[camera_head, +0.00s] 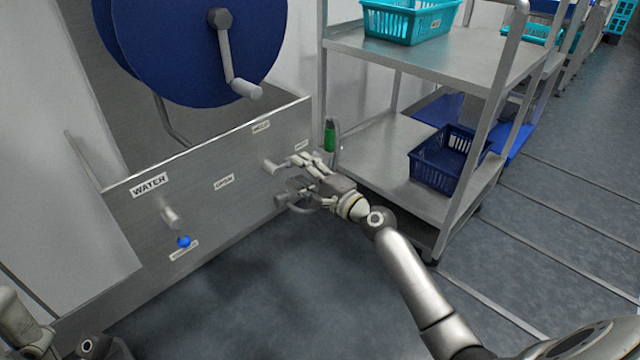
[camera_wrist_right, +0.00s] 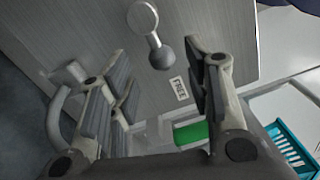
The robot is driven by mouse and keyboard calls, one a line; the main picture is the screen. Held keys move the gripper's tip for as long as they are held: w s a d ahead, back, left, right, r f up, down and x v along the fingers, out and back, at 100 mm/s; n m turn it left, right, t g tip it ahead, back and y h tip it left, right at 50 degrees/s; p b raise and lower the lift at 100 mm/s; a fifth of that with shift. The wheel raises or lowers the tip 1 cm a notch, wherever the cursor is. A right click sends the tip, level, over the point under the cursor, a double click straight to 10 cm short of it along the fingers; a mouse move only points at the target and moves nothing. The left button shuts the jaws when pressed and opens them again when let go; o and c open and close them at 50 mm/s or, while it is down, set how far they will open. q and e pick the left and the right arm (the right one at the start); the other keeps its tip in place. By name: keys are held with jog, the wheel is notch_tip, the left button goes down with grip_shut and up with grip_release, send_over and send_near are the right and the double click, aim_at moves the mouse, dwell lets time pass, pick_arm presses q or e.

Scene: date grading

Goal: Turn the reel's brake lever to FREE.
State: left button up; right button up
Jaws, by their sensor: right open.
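The brake lever (camera_head: 269,166) is on the upright steel panel (camera_head: 228,163), partly hidden by my right gripper. In the wrist view the lever (camera_wrist_right: 143,18) has a round hub and a grey ball knob (camera_wrist_right: 162,57). The FREE label (camera_wrist_right: 179,88) is close beside the knob. A HOLD label (camera_head: 261,127) is at the panel's top. My right gripper (camera_head: 287,179) is open in front of the panel, its fingers on either side of the knob in the wrist view (camera_wrist_right: 160,78). I cannot tell if it touches. The blue reel (camera_head: 180,45) with its crank (camera_head: 229,60) is above.
A water valve (camera_head: 170,215) with a blue knob is on the panel's left. A steel shelf cart (camera_head: 385,150) with a blue basket (camera_head: 440,165) and a teal basket (camera_head: 405,22) stands right of my right arm. A green object (camera_head: 330,136) stands past the panel's right end.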

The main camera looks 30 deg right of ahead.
jog(key=v, duration=0.7)
dwell(0.4)
